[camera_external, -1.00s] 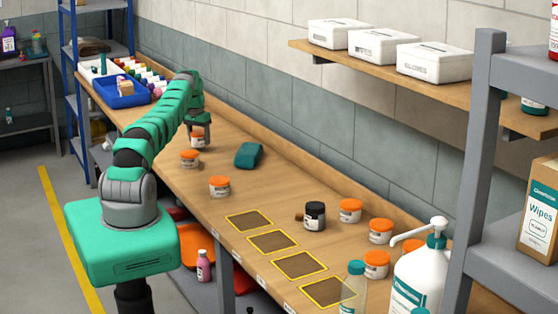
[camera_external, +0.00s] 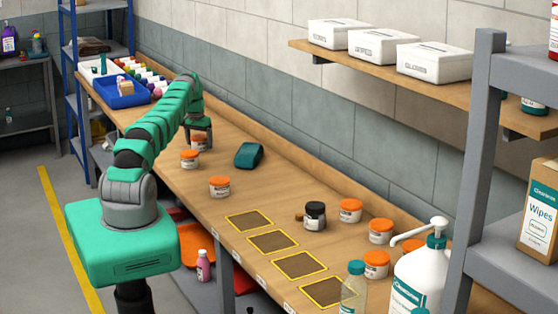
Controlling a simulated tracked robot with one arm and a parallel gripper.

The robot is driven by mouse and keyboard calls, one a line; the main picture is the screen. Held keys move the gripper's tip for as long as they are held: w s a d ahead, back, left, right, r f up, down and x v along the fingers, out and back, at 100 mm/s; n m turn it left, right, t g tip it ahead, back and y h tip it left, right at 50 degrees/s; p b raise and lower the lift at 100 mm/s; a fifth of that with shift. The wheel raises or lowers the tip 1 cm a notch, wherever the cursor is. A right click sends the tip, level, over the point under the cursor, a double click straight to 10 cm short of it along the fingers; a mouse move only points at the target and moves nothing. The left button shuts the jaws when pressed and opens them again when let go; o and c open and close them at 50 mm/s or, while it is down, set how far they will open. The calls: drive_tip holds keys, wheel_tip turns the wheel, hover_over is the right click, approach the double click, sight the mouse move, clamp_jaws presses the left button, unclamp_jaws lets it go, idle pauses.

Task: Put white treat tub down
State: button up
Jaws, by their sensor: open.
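A white tub with an orange lid (camera_external: 198,143) stands upright on the wooden bench, at the far end of the row of tubs. My gripper (camera_external: 200,136) is at this tub, pointing down with its jaws open. The fingers partly hide the tub, and I cannot tell whether they touch it. Similar white tubs with orange lids stand nearer, one at the bench's front edge (camera_external: 189,159) and one in the middle (camera_external: 220,187).
Yellow-framed squares (camera_external: 250,222) on the bench are empty. A black-lidded jar (camera_external: 315,216), more orange-lidded tubs (camera_external: 350,211), a clear bottle (camera_external: 354,290) and a pump bottle (camera_external: 420,275) stand nearby. A teal object (camera_external: 248,155) lies right of my gripper; a blue tray (camera_external: 122,92) is behind.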

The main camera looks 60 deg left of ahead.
sight(197, 138)
wheel_tip(197, 138, up, 12)
drive_tip(key=s+p, duration=0.1)
drive_tip(key=p, duration=0.1)
drive_tip(key=w+d+r+m+t+y, duration=0.1)
drive_tip(key=w+d+r, duration=0.5)
drive_tip(key=r, duration=0.3)
drive_tip(key=w+d+r+m+t+y, duration=0.1)
drive_tip(key=w+d+r+t, duration=0.1)
drive_tip(key=w+d+r, duration=0.6)
drive_tip(key=w+d+r+m+t, duration=0.1)
drive_tip(key=w+d+r+t, duration=0.25)
drive_tip(key=d+r, duration=1.35)
drive_tip(key=s+d+r+m+t, duration=0.1)
drive_tip(key=s+d+r+t, duration=0.15)
drive_tip(key=d+r, duration=0.65)
drive_tip(key=s+d+r+m+t, duration=0.1)
drive_tip(key=s+d+r, duration=0.3)
drive_tip(key=d+r, duration=0.5)
drive_tip(key=s+d+r+m+t+h, duration=0.1)
drive_tip(key=s+d+r+t, duration=0.3)
drive_tip(key=s+d, duration=0.9)
wheel_tip(197, 138, up, 2)
drive_tip(key=shift+d+r+m+h+b, duration=0.2)
drive_tip(key=shift+d+m+h+b, duration=0.15)
drive_tip(key=shift+d+h, duration=0.6)
drive_tip(key=shift+s+f, duration=0.1)
